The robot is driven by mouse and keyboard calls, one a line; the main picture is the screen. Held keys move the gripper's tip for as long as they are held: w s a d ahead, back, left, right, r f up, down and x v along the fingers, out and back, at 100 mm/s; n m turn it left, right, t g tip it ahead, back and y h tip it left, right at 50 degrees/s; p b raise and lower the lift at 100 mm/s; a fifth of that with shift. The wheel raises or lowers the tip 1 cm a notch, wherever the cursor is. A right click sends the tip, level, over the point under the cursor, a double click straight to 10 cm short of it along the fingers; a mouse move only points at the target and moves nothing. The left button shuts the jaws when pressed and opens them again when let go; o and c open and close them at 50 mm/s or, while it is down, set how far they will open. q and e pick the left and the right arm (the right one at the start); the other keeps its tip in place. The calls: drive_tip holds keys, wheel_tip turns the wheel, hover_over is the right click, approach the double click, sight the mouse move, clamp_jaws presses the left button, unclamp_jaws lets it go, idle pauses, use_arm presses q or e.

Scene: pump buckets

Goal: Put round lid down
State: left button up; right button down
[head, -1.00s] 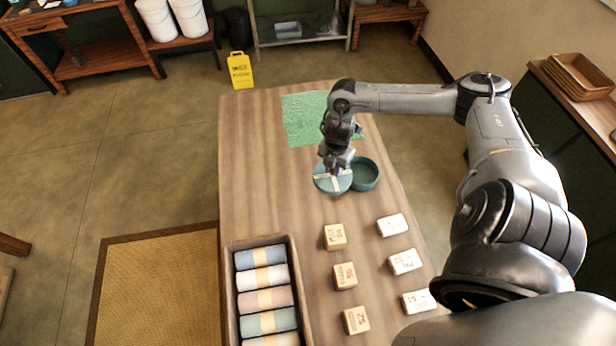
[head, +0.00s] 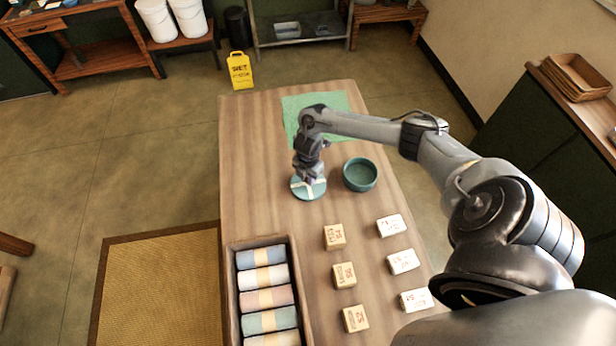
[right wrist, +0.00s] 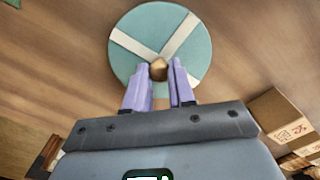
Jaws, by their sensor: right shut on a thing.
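The round lid (head: 309,190) is teal with pale crossing bands and a small brass knob. My right gripper (head: 308,178) is above it, and in the right wrist view the purple fingers (right wrist: 159,75) are shut on the knob, with the lid (right wrist: 125,65) below them. The lid is at or just above the table; I cannot tell whether it touches. The open round teal bowl (head: 360,174) stands to the right of the lid, apart from it. My left gripper is not in view.
A green cloth (head: 338,103) lies at the table's far end. Small tan boxes (head: 344,275) and white boxes (head: 403,262) stand nearer. A wooden tray (head: 232,300) of rolled towels is at the near left. The wooden table (head: 250,160) is clear left of the lid.

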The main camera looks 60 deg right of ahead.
drive_tip(key=shift+f, duration=0.3)
drive_tip(key=shift+f, duration=0.1)
drive_tip(key=c, duration=1)
unclamp_jaws()
drive_tip(key=shift+o, duration=0.2)
